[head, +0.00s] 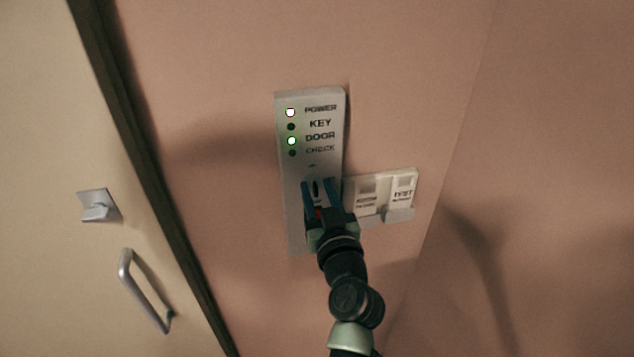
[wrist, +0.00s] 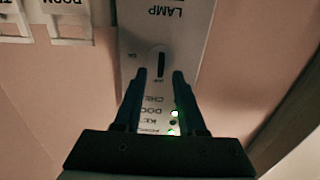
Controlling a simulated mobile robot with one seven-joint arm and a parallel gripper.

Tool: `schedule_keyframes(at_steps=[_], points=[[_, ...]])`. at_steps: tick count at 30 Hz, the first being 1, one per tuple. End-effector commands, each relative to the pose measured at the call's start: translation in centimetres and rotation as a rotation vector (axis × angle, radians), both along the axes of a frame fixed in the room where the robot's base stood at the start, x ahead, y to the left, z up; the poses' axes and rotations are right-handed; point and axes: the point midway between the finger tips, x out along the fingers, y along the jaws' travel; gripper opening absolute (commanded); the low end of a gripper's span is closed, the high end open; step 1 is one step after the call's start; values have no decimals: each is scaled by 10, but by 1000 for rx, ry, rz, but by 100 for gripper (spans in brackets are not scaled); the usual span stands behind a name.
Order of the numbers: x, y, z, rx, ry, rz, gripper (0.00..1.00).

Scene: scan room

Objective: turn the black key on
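The black key (wrist: 161,60) is a thin dark upright piece on the pale control panel (head: 296,175). It also shows small in the head view (head: 316,188), partly closed in by the fingers. My gripper (head: 319,181) is in front of the panel's lower half with its two blue fingers apart. In the wrist view my gripper (wrist: 159,74) has one fingertip on each side of the key's line, with a gap on both sides. I cannot tell how deep the fingertips are. The POWER light (head: 290,112) and DOOR light (head: 291,141) are lit; the KEY light (head: 291,127) is dark.
A door with a latch (head: 97,206) and a bar handle (head: 146,290) is at the left. A wall corner is to the right. Bare wall lies above the panel.

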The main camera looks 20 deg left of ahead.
Motion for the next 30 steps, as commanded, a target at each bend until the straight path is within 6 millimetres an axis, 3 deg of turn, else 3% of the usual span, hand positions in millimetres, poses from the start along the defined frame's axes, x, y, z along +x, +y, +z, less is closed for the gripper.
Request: schedule_keyframes(at_steps=[13, 14, 20, 30], points=[[8, 6, 0, -1, 0, 0, 40], [8, 6, 0, -1, 0, 0, 38], [8, 5, 0, -1, -1, 0, 2], [8, 5, 0, -1, 1, 0, 0]])
